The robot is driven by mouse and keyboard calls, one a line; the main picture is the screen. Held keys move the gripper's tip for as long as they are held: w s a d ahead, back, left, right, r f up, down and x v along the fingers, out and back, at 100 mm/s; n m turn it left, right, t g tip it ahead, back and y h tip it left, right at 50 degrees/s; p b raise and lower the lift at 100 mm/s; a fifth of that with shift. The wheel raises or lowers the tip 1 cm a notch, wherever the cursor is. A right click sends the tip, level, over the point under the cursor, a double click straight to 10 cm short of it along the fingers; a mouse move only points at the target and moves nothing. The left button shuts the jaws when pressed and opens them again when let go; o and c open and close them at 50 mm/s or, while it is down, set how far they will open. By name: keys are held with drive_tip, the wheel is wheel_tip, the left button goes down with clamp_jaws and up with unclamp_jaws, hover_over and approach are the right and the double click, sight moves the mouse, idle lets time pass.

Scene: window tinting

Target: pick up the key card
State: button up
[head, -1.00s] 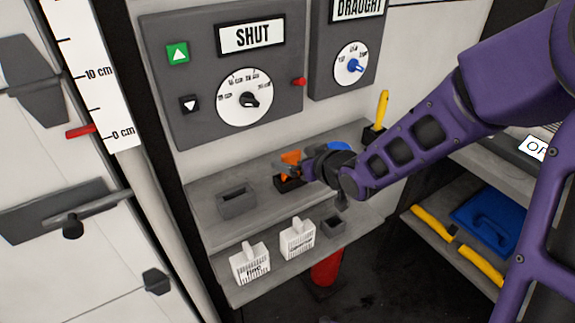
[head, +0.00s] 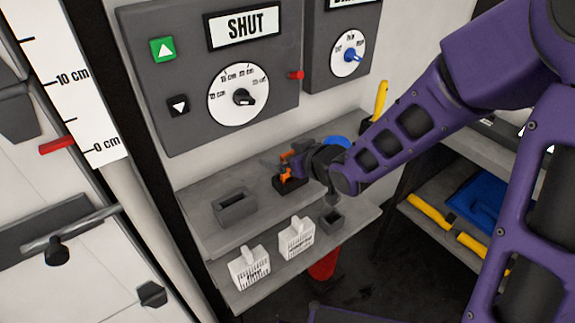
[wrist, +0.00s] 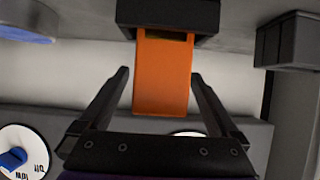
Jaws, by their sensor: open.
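The key card is an orange upright piece standing in a black holder (head: 291,185) on the grey shelf in the head view. In the wrist view the orange key card (wrist: 162,80) is large and central, with one end in the black holder (wrist: 168,14). My gripper (wrist: 160,74) is open, with one finger on each side of the card and a visible gap on both sides. In the head view my gripper (head: 285,160) is at the card and partly covers it.
A grey open box (head: 234,206) is left of the holder. Two white slotted boxes (head: 249,267) (head: 297,239) and a small dark cup (head: 331,220) stand on the lower ledge. A blue round thing (head: 337,143) and a yellow handle (head: 380,102) are to the right. A control panel (head: 180,65) hangs above.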

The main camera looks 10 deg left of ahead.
drive_tip(key=c, duration=1.4)
drive_tip(key=shift+r, duration=0.1)
drive_tip(key=shift+c, duration=0.3)
